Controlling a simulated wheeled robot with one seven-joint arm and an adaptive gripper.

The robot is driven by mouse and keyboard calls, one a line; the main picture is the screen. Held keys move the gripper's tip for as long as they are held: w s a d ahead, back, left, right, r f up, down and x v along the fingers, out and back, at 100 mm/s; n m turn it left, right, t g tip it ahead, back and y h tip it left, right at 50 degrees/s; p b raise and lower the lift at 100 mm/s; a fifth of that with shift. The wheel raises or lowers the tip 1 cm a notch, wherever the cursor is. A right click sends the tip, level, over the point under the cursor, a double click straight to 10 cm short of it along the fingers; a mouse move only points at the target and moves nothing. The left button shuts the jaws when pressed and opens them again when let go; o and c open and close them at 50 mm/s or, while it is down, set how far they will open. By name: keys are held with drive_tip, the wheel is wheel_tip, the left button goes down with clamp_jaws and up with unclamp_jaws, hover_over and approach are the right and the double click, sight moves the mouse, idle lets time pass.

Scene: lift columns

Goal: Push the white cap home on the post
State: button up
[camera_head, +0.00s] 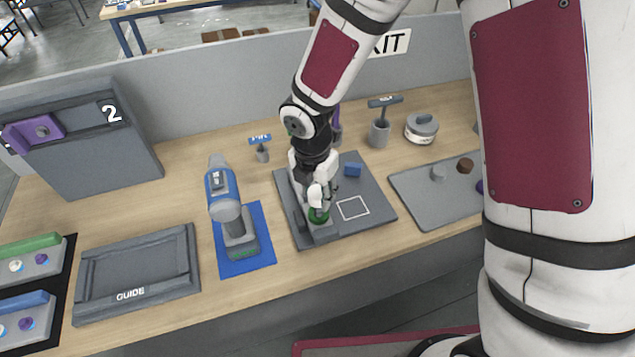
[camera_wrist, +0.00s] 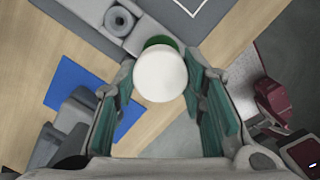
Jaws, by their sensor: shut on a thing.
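The white cap (camera_wrist: 161,75) is between the two fingers of my gripper (camera_wrist: 161,84) in the wrist view, and the gripper is shut on it. A green round part (camera_wrist: 158,41) shows just beyond the cap, and in the head view this green part (camera_head: 318,215) is right under my gripper (camera_head: 317,203). It sits on a grey block at the front of the grey board (camera_head: 350,185). The post itself is hidden by the cap and gripper. I cannot tell how far the cap is down.
A blue and grey drill (camera_head: 224,195) stands on a blue mat (camera_head: 262,235) to the left. A grey tray (camera_head: 425,200) with small knobs lies to the right. A grey GUIDE frame (camera_head: 135,270) lies at the front left. A low partition stands behind.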

drive_tip(key=shift+f, duration=0.6)
drive_tip(key=shift+f+b, duration=0.8)
drive_tip(key=shift+f, duration=0.7)
idle(2.3)
drive_tip(key=o, duration=1.2)
drive_tip(key=shift+o, duration=0.2)
drive_tip(key=o, duration=0.4)
drive_tip(key=shift+r+p, duration=0.5)
drive_tip(key=shift+r, duration=0.55)
drive_tip(key=shift+r+p, duration=1.05)
drive_tip(key=shift+r, duration=1.45)
drive_tip(key=shift+c, duration=0.4)
